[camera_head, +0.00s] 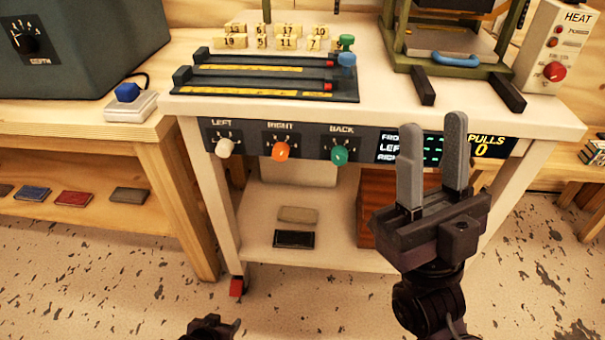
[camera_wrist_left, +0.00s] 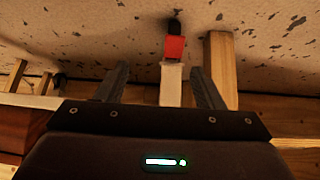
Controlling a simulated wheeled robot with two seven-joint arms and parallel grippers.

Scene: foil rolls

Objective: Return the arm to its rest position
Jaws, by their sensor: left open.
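My left gripper (camera_head: 212,328) shows only in part at the bottom edge of the head view, low over the floor in front of the white bench. In the left wrist view its two fingers (camera_wrist_left: 159,68) stand apart with nothing held between them. A table leg with a red foot (camera_wrist_left: 174,48) appears beyond the fingers there. My right gripper (camera_head: 432,160) is raised at the right in front of the bench, fingers pointing up, apart and empty. It overlaps part of the bench's display panel in the head view.
The white bench (camera_head: 545,120) carries a dark rail fixture (camera_head: 265,85), numbered yellow blocks (camera_head: 275,37) and a press (camera_head: 455,60). Its front has white, orange and green knobs (camera_head: 340,154). A wooden table (camera_head: 70,120) stands left. Speckled floor in front is clear.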

